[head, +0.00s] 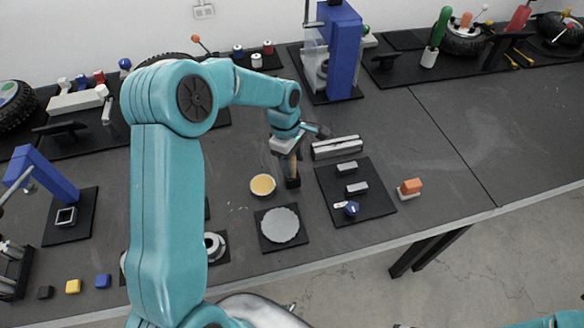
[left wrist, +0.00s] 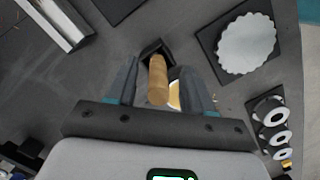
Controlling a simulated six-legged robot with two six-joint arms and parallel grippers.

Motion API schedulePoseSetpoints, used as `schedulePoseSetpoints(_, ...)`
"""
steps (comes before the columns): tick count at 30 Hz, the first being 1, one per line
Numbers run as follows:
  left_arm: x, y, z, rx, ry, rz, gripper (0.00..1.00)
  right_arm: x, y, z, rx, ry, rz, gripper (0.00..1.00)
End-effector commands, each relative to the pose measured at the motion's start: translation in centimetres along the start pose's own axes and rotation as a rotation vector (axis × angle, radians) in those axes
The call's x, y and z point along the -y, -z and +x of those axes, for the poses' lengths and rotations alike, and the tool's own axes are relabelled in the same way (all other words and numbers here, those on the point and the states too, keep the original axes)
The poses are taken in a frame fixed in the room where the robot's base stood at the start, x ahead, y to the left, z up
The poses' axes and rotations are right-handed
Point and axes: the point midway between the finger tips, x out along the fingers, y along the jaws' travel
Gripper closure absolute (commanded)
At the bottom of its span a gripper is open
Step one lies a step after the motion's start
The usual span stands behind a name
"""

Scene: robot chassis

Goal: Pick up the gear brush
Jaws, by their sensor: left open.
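The gear brush (head: 293,182) stands upright on the dark table, with a wooden handle on top and a black lower part. The left wrist view also shows its tan handle (left wrist: 157,78) pointing up at the camera, with the black part beyond it. My left gripper (head: 289,150) is over the brush, pointing down. In the left wrist view its two fingers (left wrist: 161,84) are open on either side of the handle, with a gap visible on both sides. The gripper partly hides the handle in the head view. My right gripper is not in view.
A yellow dish (head: 263,185) sits close left of the brush. A silver gear disc (head: 280,225) lies on a black mat in front. A black pad (head: 376,206) with metal blocks and an orange block (head: 411,186) are to the right. Bare table lies farther right.

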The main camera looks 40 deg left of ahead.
Motion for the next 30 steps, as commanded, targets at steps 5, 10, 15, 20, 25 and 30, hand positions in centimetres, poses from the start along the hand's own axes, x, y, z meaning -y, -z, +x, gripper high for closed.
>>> schedulePoseSetpoints(5,0.0,0.0,0.4,0.0,0.0,-0.001,0.48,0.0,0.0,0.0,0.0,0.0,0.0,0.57)
schedulePoseSetpoints(10,0.0,0.0,0.4,0.0,0.0,-0.001,0.74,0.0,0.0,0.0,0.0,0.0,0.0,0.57)
schedulePoseSetpoints(15,0.0,0.0,0.3,0.0,0.0,0.0,1.0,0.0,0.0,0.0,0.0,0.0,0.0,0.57)
schedulePoseSetpoints(20,0.0,0.0,0.3,0.0,-0.001,0.0,1.0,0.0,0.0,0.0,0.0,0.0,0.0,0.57)
schedulePoseSetpoints(25,0.0,0.0,0.1,0.0,-0.001,0.0,1.0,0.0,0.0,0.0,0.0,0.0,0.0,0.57)
schedulePoseSetpoints(30,-0.1,-0.2,-1.4,-0.001,-0.004,0.0,1.0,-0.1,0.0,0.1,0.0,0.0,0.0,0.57)
